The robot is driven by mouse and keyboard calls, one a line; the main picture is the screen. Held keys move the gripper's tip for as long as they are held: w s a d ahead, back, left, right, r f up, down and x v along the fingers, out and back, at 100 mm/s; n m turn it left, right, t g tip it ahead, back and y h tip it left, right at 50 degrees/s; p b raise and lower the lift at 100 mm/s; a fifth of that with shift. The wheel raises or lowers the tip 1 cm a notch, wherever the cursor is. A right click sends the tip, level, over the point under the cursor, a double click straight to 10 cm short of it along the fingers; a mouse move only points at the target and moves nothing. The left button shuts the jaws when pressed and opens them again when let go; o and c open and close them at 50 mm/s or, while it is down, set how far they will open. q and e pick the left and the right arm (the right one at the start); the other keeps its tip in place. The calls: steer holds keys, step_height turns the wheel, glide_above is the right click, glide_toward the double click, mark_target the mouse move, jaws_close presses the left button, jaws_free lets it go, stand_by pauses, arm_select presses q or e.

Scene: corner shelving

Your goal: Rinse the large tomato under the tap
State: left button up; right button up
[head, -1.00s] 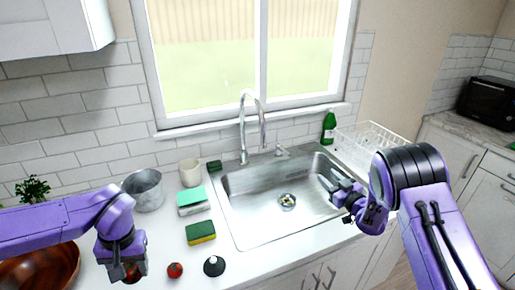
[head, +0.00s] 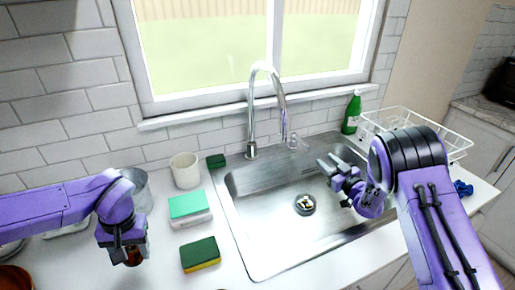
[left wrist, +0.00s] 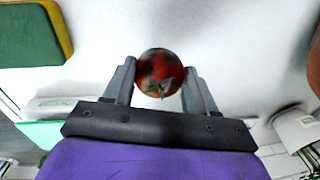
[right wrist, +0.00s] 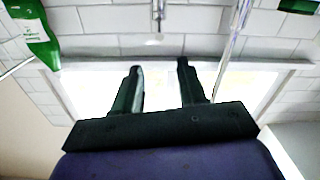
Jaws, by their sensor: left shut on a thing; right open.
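My left gripper (head: 131,250) is shut on the large tomato (head: 133,259), over the counter left of the sink. The left wrist view shows the red tomato (left wrist: 160,72) with its green stem between both fingers. No water shows from the spout. My right gripper (head: 338,178) is open and empty over the right part of the basin. Its fingers (right wrist: 160,68) point toward the window in the right wrist view.
A green and white box (head: 190,212), a sponge (head: 200,255), a cream mug (head: 185,170) and a metal pot (head: 138,190) stand between my left gripper and the sink or behind. A green bottle (head: 352,112) and a white dish rack (head: 440,138) are at right. The basin is mostly clear.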

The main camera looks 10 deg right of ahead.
mark_target(307, 146)
arm_select(q)
steer(key=shift+f+b, duration=0.3)
steer(key=shift+f, duration=0.3)
steer(key=shift+w, duration=0.15)
step_height(307, 146, up, 2)
steer(key=shift+w+r+p, duration=0.1)
steer(key=shift+p, duration=1)
arm_select(e)
steer(key=w, duration=0.4)
steer(key=w+a, duration=0.1)
steer(key=w, duration=0.3)
steer(key=w+a+f, duration=0.1)
steer(key=w, duration=0.3)
steer(key=shift+w+f, duration=0.1)
steer(key=shift+w, duration=0.05)
